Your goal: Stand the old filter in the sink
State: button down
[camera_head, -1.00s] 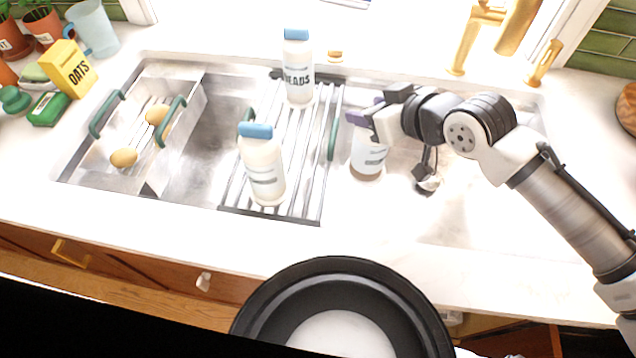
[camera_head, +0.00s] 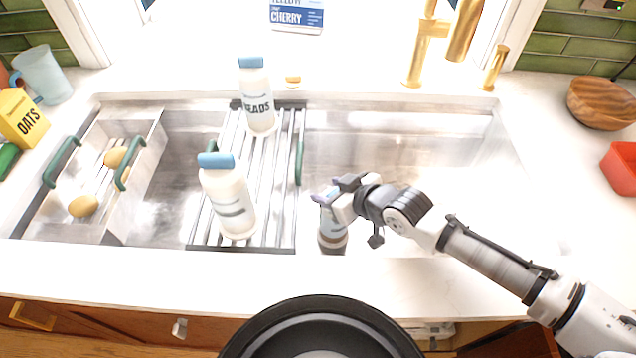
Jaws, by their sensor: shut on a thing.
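The old filter (camera_head: 333,233), a pale upright cylinder with grey and brownish bands, is at the front of the sink, just right of the drying rack. My gripper (camera_head: 328,197) is shut on its upper end, and the fingers hide part of its top. The filter's lower end is near the front rim of the sink; I cannot tell whether it touches the bottom. The steel sink (camera_head: 440,150) has an open basin to the right of the rack.
Two white bottles with blue caps, a rear one (camera_head: 258,100) and a front one (camera_head: 230,200), stand on the drying rack (camera_head: 275,190). A caddy (camera_head: 140,185) with potatoes sits at the left. A gold faucet (camera_head: 425,50) rises behind.

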aim_at(335, 189)
jog(key=shift+w+a+f, duration=0.1)
jog(key=shift+f, duration=0.05)
jog(key=shift+w+a+f+p, duration=0.3)
jog(key=shift+w+a+p, duration=0.25)
jog(key=shift+w+a, duration=0.15)
jog(key=shift+w+a+f+p, duration=0.3)
jog(key=shift+w+a+p, duration=0.25)
jog(key=shift+w+a, duration=0.1)
jog(key=shift+f, duration=0.15)
jog(key=c, duration=0.6)
grip_release()
jog(key=shift+c, duration=0.2)
jog(key=shift+b+v, duration=0.55)
jog(key=shift+v, duration=3.3)
